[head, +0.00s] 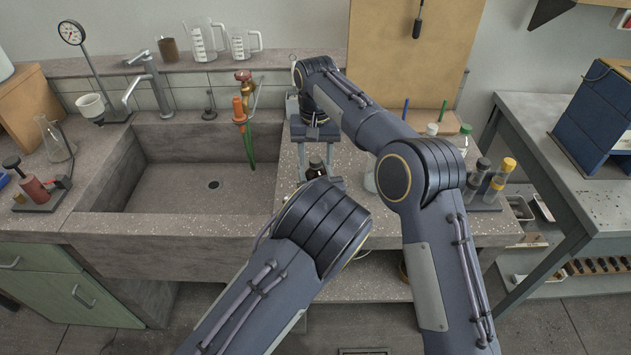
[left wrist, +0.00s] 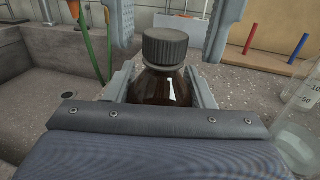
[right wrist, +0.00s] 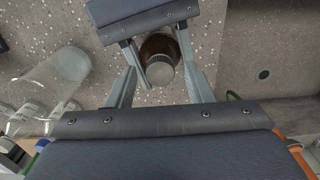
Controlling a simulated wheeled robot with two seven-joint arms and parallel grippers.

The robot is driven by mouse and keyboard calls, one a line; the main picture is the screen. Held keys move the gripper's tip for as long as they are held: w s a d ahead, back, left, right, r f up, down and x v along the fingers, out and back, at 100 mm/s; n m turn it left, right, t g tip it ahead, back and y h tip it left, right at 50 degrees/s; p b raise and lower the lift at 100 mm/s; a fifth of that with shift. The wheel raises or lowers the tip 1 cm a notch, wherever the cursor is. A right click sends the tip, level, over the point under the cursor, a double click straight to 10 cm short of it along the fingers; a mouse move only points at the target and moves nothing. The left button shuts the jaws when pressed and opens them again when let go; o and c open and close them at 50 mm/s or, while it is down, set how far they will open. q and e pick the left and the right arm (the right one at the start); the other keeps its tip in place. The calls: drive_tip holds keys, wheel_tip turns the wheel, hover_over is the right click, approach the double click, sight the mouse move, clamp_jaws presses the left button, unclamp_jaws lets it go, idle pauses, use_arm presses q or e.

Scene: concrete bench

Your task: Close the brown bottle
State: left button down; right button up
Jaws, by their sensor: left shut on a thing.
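The brown bottle (head: 315,168) stands upright on the speckled bench right of the sink. Its black ribbed cap (left wrist: 166,46) sits on top of the neck; I cannot tell how tight it is. My left gripper (left wrist: 165,88) is shut on the bottle's body, one finger on each side; my left arm mostly hides it in the head view. My right gripper (head: 315,152) points down over the bottle. In the right wrist view its fingers (right wrist: 160,82) are spread on either side of the cap (right wrist: 159,72), with gaps, and hold nothing.
Clear glassware (right wrist: 55,75) stands close by on the other side.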

drive_tip(key=shift+r, duration=3.75)
use_arm(q)
drive_tip(key=c, duration=0.6)
unclamp_jaws()
drive_tip(key=shift+b+v, duration=0.5)
drive_tip(key=shift+v, duration=3.4)
use_arm(e)
drive_tip(key=shift+f, duration=0.5)
use_arm(q)
drive_tip(key=shift+d, duration=0.1)
